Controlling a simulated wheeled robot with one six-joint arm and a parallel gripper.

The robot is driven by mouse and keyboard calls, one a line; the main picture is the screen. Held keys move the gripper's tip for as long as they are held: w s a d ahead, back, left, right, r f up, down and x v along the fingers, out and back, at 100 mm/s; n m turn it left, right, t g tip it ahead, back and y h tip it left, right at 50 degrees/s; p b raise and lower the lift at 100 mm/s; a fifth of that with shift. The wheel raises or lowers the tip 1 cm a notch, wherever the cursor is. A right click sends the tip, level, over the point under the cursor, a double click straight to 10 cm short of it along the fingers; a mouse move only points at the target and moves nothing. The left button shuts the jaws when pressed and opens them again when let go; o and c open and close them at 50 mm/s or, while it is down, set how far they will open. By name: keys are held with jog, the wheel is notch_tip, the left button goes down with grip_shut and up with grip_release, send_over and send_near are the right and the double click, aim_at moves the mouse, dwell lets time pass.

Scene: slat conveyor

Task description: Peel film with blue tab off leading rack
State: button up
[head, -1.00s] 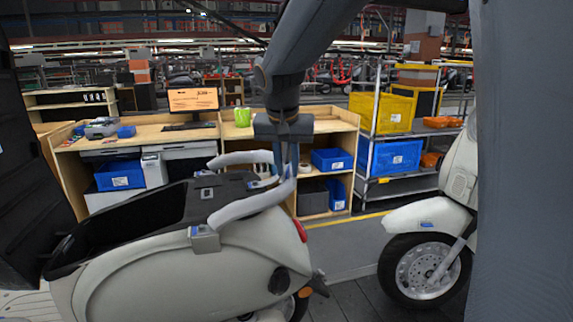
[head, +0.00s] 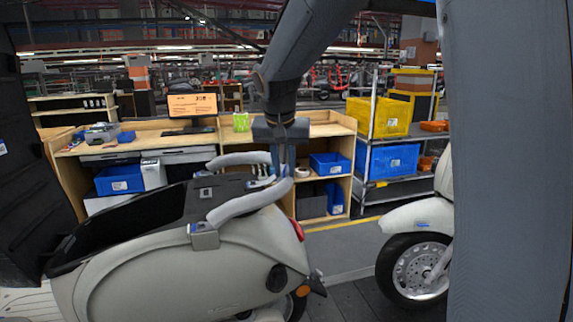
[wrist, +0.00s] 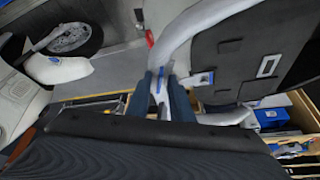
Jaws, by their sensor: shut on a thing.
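The pale grey rack (head: 250,203) is two curved rails at the rear of the cream scooter (head: 190,265). My gripper (head: 283,172) points down at the tail end of the rack, between the rail ends. In the wrist view, my gripper (wrist: 161,82) has its fingers closed on a narrow pale film with a blue tab (wrist: 158,86). Where the film meets the rack is too small to tell.
A second scooter's front wheel (head: 415,268) and fender stand to the right. Behind are a wooden workbench (head: 150,135) with blue bins and a shelf with a yellow crate (head: 380,117). An open black seat (head: 30,170) stands at the left.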

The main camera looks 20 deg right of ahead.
jog(key=shift+s+d+g+p, duration=0.2)
jog(key=shift+g+p, duration=0.1)
jog(key=shift+p, duration=0.7)
grip_shut()
jog(key=shift+s+r+p, duration=0.5)
jog(key=shift+s+r, duration=0.35)
jog(key=shift+r, duration=0.25)
jog(key=shift+s+p+v, duration=0.2)
jog(key=shift+p+v, duration=0.7)
jog(key=shift+v, duration=0.7)
jog(key=shift+d+f, duration=0.1)
jog(key=shift+d, duration=0.05)
jog(key=s+d+p+v, duration=0.1)
jog(key=v, duration=0.7)
jog(key=shift+d, duration=0.15)
jog(key=shift+s, duration=0.1)
jog(key=s+r, duration=0.4)
jog(key=r, duration=0.2)
jog(key=shift+r, duration=0.3)
